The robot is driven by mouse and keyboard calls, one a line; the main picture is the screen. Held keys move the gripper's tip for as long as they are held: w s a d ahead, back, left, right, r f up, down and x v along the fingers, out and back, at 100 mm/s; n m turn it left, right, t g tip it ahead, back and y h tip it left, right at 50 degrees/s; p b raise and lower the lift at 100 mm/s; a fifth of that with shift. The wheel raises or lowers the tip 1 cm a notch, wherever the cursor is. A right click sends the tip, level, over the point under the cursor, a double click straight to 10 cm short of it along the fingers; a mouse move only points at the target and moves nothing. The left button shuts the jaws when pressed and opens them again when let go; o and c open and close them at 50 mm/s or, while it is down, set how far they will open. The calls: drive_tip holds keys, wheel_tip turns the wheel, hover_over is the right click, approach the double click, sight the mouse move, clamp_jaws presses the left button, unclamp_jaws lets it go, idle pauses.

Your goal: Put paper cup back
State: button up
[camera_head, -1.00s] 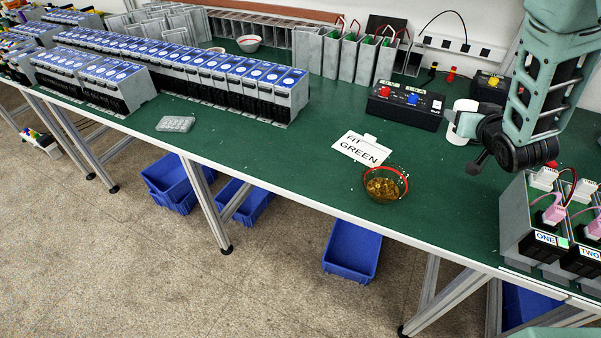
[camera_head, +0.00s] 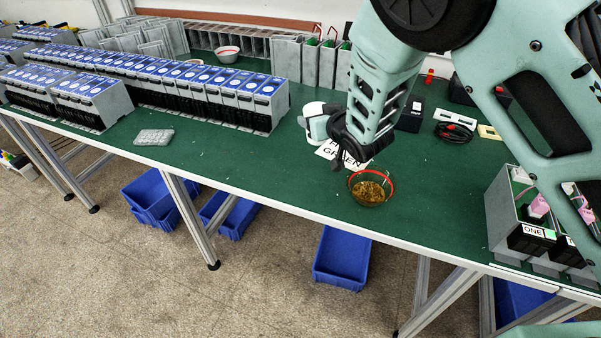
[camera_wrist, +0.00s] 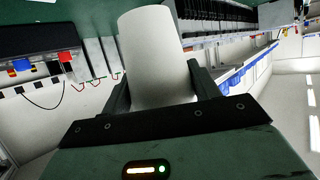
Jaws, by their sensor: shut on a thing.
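A white paper cup (camera_wrist: 152,52) is between the fingers of my gripper (camera_wrist: 160,92) in the wrist view, and the gripper is shut on it. In the head view my gripper (camera_head: 318,122) is over the green bench, left of the glass bowl, with the white cup (camera_head: 312,108) partly hidden by it. The cup looks held above the bench, but its exact height is hard to tell.
A glass bowl (camera_head: 371,188) with small brass-coloured parts stands near the front edge. A "FIT GREEN" card (camera_head: 328,151) lies partly hidden behind my arm. Rows of blue-topped units (camera_head: 250,100) stand left. A grey tray (camera_head: 154,137) lies front left, with bare bench between.

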drive_tip(key=shift+n+g+y, duration=0.3)
drive_tip(key=shift+y, duration=0.1)
drive_tip(key=shift+s+a+f+p, duration=0.15)
drive_tip(key=shift+a+f+p, duration=0.4)
drive_tip(key=shift+f, duration=1.2)
drive_tip(key=shift+s+a+f+p, duration=0.15)
drive_tip(key=shift+a+f+p, duration=0.15)
drive_tip(key=shift+a+f, duration=1)
drive_tip(key=shift+s+a+f+p, duration=0.15)
drive_tip(key=shift+a+f+p, duration=0.2)
drive_tip(key=shift+f, duration=1.8)
drive_tip(key=shift+f, duration=0.15)
drive_tip(key=o, duration=1.1)
